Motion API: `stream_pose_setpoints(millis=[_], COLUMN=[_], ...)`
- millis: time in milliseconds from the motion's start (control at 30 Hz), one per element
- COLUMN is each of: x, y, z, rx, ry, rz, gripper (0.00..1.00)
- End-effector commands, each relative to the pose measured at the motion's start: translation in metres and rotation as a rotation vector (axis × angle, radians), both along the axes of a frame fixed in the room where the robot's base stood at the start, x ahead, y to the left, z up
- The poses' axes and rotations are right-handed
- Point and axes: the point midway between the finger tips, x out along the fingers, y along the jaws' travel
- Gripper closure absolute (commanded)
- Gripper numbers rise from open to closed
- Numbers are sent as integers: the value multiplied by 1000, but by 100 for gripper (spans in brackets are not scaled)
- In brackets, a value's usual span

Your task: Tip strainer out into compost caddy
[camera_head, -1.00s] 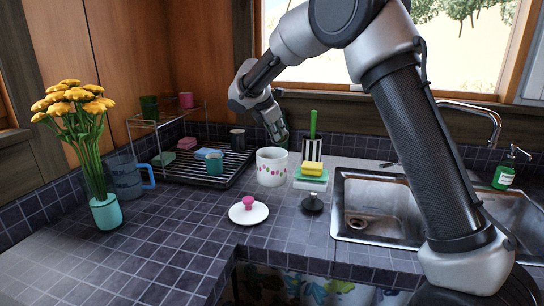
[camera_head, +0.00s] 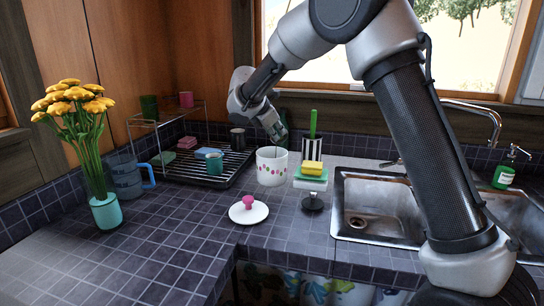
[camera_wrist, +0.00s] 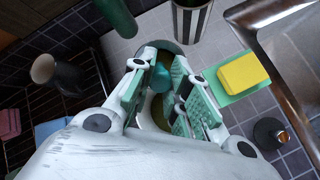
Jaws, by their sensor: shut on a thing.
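The compost caddy (camera_head: 272,168) is a white pot with a row of coloured dots, standing open on the tiled counter. My gripper (camera_head: 278,137) is directly above its mouth, pointing down. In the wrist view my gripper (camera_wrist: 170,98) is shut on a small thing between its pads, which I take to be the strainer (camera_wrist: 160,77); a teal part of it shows. The fingers hide most of it, so its tilt and contents cannot be told. In the head view a thin dark line shows at the caddy's mouth. The caddy's lid (camera_head: 249,210), white with a pink knob, lies in front.
A sponge (camera_head: 312,168) on a green-white stack and a striped holder (camera_head: 312,151) with a green-handled brush stand close right of the caddy. A black knobbed stopper (camera_head: 313,202) lies by the sink (camera_head: 340,205). A dish rack (camera_head: 215,178) is left.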

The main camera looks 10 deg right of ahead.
Motion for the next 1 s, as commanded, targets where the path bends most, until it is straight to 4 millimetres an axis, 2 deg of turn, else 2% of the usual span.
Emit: stream_pose_setpoints(millis=[1000], x=[-5], y=[4], z=[-1], rx=[-68], ry=[-90], rz=[2], gripper=[100])
